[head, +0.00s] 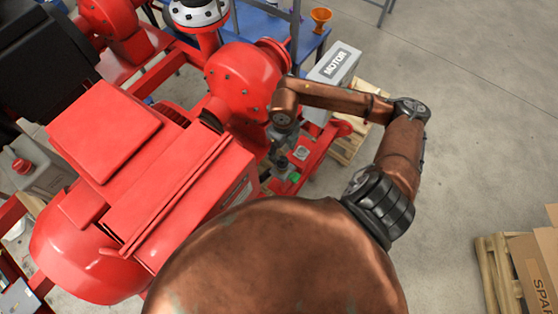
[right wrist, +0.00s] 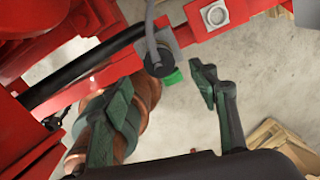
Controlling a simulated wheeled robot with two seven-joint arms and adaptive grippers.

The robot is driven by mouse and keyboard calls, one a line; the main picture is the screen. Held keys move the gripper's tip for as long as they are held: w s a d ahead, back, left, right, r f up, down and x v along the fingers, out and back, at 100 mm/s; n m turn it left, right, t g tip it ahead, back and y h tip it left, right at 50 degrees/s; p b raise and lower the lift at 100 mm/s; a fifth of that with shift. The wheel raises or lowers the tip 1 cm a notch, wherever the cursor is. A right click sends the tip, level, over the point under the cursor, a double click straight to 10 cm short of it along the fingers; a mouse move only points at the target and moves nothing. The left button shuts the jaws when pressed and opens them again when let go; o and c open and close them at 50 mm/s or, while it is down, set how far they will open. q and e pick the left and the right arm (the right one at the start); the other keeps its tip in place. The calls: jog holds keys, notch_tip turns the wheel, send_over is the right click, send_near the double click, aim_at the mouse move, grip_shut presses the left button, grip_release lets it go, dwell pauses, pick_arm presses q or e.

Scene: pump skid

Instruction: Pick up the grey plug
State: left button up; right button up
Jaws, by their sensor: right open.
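A dark grey round piece on a grey cable, which looks like the grey plug (right wrist: 158,63), shows in the right wrist view against the red frame. It sits just beyond my open right fingertips (right wrist: 163,82), between their lines and apart from both. A small green piece (right wrist: 173,77) is right beside it. In the head view my right gripper (head: 281,138) is low beside the red pump housing (head: 240,80), and I cannot make out the plug there. My left gripper is not in view.
The red skid frame (right wrist: 100,75) runs close past the fingers, with a black hose (right wrist: 85,67) along it. A square grey fitting (right wrist: 214,14) sits on the frame. A box marked MOTOR (head: 335,65) and a wooden pallet (head: 352,140) stand beyond.

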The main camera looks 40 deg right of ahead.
aim_at(283, 158)
notch_tip(283, 158, down, 3)
jog(key=shift+a+f, duration=0.1)
jog(key=shift+s+f+p, duration=0.1)
jog(key=shift+f+p, duration=0.2)
jog(key=shift+f, duration=1.25)
jog(key=c, duration=1.4)
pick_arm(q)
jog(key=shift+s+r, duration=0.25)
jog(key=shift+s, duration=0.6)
